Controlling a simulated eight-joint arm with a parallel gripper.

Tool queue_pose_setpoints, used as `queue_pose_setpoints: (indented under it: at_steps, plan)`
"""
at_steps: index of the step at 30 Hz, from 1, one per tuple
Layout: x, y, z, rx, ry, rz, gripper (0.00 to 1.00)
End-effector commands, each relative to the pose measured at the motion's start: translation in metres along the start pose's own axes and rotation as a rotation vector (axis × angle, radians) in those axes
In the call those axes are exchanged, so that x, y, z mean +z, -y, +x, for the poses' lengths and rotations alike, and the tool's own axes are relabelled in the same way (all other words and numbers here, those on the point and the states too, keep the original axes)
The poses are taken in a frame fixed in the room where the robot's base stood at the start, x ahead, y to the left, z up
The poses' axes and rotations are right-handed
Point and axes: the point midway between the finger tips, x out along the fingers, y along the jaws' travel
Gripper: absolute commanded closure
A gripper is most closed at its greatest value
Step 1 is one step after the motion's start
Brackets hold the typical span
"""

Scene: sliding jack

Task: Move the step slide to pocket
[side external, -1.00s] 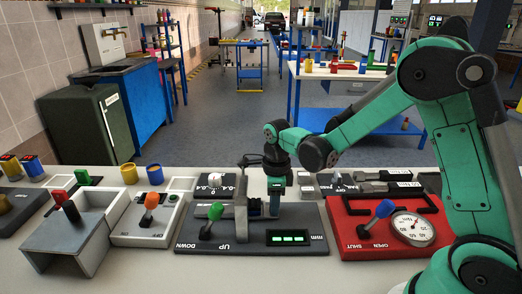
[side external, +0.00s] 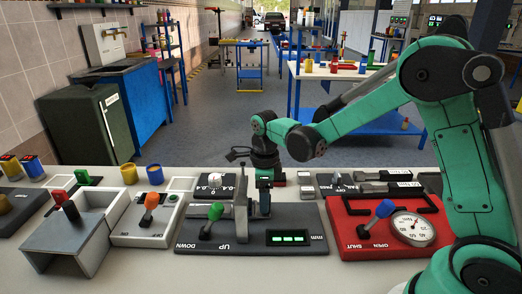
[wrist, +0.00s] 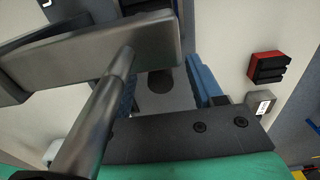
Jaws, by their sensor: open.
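The sliding jack has a dark base (side external: 190,247) with a green-knobbed lever (side external: 215,212) marked UP and DOWN, and a lit green display (side external: 288,237). A grey upright plate (side external: 241,212) stands on it. I cannot tell which part is the step slide or the pocket. My gripper (side external: 264,184) is just behind and right of the upright, pointing down and partly hidden. In the wrist view my gripper (wrist: 165,88) is open, with blue pads apart and a dark round spot between them. A grey bar (wrist: 120,55) and rod (wrist: 95,120) cross the near left, hiding part of the left pad.
A red panel (side external: 350,235) with a blue-knobbed lever and gauge (side external: 412,229) lies to the right. A white panel (side external: 135,230) with an orange-knobbed lever and a grey open box (side external: 75,238) are to the left. A red-and-black block (wrist: 266,67) lies right of the gripper.

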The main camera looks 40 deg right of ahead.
Motion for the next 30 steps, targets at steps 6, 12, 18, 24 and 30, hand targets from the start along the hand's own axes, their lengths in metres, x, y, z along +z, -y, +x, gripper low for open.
queue_pose_setpoints:
  at_steps: [6,12,18,24,30]
  plan:
    - [0.0,0.0,-0.03,0.0,0.001,0.0,0.4]
    - [0.0,-0.001,-0.039,0.0,0.002,-0.001,0.4]
    - [0.0,0.0,-0.039,0.0,0.001,-0.001,0.4]
    - [0.0,0.0,-0.051,0.0,0.001,-0.001,0.4]
    - [0.0,0.0,-0.073,0.0,0.001,-0.001,0.4]
